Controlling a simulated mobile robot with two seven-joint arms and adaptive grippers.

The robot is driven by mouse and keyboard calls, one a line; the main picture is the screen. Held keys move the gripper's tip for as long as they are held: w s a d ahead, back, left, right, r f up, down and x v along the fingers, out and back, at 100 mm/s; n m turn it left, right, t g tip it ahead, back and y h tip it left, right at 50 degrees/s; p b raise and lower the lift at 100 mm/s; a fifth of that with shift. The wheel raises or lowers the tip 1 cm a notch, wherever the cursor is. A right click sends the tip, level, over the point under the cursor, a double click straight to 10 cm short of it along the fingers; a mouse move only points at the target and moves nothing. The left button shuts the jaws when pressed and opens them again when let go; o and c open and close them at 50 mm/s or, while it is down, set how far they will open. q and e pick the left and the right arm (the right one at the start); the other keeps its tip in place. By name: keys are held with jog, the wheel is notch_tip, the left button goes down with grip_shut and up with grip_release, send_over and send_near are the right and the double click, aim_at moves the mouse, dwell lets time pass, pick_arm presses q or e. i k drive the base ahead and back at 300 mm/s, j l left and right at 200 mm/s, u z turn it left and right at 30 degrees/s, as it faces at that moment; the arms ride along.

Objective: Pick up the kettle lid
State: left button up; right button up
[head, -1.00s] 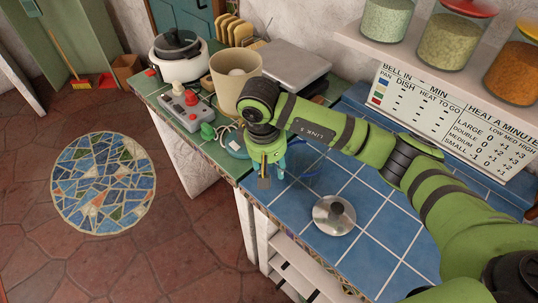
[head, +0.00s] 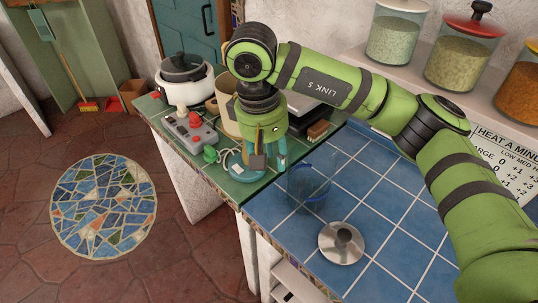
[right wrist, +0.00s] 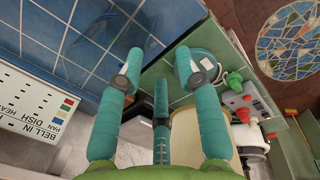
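The kettle lid, a round silver disc with a dark knob (head: 342,243), lies flat on the blue tiled counter near its front edge in the head view. I do not make it out in the right wrist view. My right gripper (head: 262,165) points down, left of and farther back than the lid, apart from it. Its teal fingers (right wrist: 158,70) are spread and hold nothing in the right wrist view. A see-through blue glass vessel (head: 309,188) stands between the gripper and the lid. My left gripper is out of view.
The green counter (head: 233,188) at left holds a grey control box with red knobs (head: 190,131), a white pot (head: 186,84), a beige bin and a teal corded item (right wrist: 201,66). Jars (head: 463,47) line the shelf behind. The blue tiles (head: 375,205) around the lid are mostly clear.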

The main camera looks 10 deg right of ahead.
aim_at(341, 243)
jog(key=z, duration=1.15)
